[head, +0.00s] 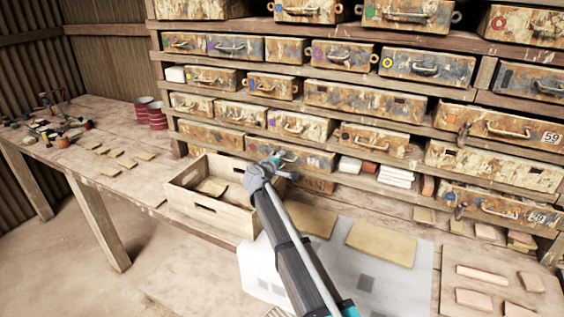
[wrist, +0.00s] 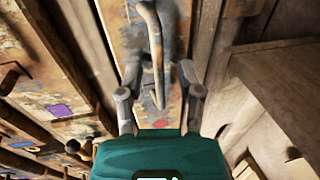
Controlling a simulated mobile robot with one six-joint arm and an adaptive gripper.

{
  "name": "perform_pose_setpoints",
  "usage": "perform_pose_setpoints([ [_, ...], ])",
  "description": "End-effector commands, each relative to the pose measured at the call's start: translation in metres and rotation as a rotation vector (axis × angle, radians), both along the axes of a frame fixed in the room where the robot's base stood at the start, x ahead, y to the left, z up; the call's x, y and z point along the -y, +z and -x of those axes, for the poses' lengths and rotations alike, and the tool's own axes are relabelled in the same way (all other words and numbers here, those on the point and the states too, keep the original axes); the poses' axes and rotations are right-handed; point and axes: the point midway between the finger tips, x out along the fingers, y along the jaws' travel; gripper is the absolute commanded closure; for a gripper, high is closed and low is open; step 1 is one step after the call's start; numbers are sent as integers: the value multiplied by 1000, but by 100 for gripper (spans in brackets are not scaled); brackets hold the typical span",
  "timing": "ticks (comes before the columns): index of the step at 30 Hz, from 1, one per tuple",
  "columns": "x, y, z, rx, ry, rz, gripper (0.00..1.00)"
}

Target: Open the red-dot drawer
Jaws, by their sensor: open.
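In the wrist view, a worn rusty drawer (wrist: 125,30) with a red dot (wrist: 158,123) lies straight ahead. Its long metal bar handle (wrist: 152,35) runs between my open fingers. My gripper (wrist: 160,75) has one finger on each side of the handle; I cannot tell whether either touches it. In the head view, my gripper (head: 274,166) is at the lower drawer row, in front of a shut-looking drawer (head: 318,160).
A wooden crate (head: 190,205) stands on the bench just left of my arm. Tan tiles (head: 382,243) lie on a pale sheet (head: 425,275) at right. Other drawers with coloured marks, one purple (wrist: 60,111), surround the spot. Red tins (head: 157,120) stand at the back left.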

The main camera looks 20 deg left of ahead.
Motion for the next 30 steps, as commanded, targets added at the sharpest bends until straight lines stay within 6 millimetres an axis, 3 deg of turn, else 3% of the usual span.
perform_pose_setpoints([
  [12,1,-1,-5,0,0,0,53],
  [20,1,-1,-5,0,0,0,100],
  [30,2,-1,-4,0,1,0,100],
])
